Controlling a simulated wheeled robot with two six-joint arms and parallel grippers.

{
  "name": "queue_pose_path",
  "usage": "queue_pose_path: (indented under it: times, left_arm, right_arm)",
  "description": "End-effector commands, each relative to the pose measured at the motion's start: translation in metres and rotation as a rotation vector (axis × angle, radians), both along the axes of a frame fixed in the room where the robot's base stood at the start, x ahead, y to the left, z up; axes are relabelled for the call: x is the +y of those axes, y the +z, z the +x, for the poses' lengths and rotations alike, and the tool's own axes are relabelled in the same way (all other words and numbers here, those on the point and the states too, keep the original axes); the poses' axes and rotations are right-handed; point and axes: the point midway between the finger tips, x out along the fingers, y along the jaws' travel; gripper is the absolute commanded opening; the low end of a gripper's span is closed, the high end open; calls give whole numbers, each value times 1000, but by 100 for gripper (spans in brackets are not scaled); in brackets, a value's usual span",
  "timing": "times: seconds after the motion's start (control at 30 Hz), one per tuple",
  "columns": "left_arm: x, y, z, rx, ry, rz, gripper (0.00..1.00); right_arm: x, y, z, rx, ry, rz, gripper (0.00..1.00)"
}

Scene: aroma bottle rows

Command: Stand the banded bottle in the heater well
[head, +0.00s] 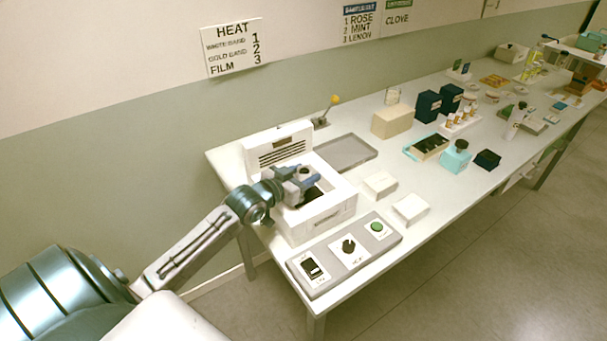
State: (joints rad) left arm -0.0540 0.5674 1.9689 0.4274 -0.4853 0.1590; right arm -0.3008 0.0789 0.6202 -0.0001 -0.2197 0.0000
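The heater is a white box (330,218) with a raised, slotted back part (280,150) at the near left end of the table. A dark well opening (313,193) shows in its top. My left gripper (303,179) reaches in from the left, right over the well, with its blue-grey fingers pointing right. A small dark round top (303,170) shows at the fingers; it may be a bottle's cap, but its body and any band are hidden. I cannot tell whether the fingers grip it. My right gripper is not in view.
A grey control panel (379,246) with a switch, knob and green button lies in front of the heater. A grey tray (345,152) is behind it, two white blocks (411,209) to its right. Boxes and bottles crowd farther right. A wall sign (232,46) reads HEAT.

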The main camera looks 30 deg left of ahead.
Motion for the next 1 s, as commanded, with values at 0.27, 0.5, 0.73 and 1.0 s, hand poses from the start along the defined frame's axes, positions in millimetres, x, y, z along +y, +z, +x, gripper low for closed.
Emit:
queue_pose_path:
  times: [0.27,0.5,0.73,1.0]
  left_arm:
    - [0,4,0,0,0,0,45]
    - [4,7,-29,3,-3,8,45]
    - [9,16,-64,4,-2,7,45]
    - [14,24,-94,3,0,6,45]
  right_arm:
    - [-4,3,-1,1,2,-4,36]
    - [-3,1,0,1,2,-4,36]
    - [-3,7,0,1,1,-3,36]
    - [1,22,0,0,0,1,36]
